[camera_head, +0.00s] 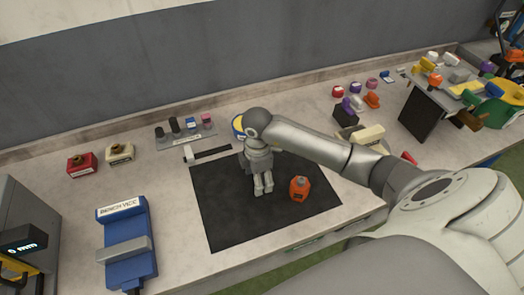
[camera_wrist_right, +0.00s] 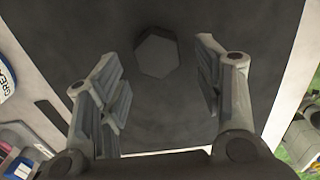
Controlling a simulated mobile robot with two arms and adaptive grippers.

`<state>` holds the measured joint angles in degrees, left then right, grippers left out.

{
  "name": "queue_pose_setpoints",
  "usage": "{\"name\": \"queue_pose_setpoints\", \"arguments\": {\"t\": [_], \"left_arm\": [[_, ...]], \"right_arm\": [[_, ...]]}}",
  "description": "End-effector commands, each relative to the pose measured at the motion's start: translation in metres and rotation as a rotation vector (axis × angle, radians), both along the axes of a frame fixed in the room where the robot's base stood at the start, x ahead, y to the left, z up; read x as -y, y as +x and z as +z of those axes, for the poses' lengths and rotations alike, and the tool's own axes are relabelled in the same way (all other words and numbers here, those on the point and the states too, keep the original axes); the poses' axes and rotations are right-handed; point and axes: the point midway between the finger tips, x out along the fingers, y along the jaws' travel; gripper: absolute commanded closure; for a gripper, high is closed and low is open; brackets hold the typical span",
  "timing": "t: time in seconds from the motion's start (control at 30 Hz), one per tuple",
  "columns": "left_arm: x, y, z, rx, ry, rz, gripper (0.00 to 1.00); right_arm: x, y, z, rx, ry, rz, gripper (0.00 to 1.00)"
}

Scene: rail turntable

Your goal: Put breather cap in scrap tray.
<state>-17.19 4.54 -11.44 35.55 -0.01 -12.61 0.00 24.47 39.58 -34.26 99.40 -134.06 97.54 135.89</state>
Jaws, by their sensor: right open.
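My right gripper (camera_head: 264,188) points down over the black mat (camera_head: 225,225) on the bench. In the right wrist view its fingers are open and apart. A dark grey hexagonal piece, which looks like the breather cap (camera_wrist_right: 157,52), lies on the mat and shows between the fingertips. I see no contact with it. In the head view I cannot make this piece out; the gripper may hide it. I cannot pick out the scrap tray with certainty. My left gripper is not in view.
A blue bench vice (camera_head: 126,250) is at left. Several small coloured parts (camera_head: 356,100) and a raised stand (camera_head: 418,112) are at right. The mat's front left is clear.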

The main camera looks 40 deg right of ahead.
Motion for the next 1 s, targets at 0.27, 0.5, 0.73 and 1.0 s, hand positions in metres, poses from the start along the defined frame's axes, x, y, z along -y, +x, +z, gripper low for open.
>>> {"name": "queue_pose_setpoints", "arguments": {"t": [0.27,0.5,0.73,1.0], "left_arm": [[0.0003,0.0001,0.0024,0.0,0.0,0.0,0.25],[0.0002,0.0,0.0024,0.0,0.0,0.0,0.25],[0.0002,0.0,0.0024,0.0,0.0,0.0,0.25],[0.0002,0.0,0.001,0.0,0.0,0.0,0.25]], "right_arm": [[-0.0001,-0.0001,-0.0108,0.001,0.0,0.001,0.39],[-0.0001,-0.0002,-0.0105,0.001,0.0,0.001,0.61],[0.0,-0.0002,-0.0103,0.001,0.0,0.001,0.85],[-0.0001,0.0001,-0.009,0.002,0.0,0.001,0.89]]}}
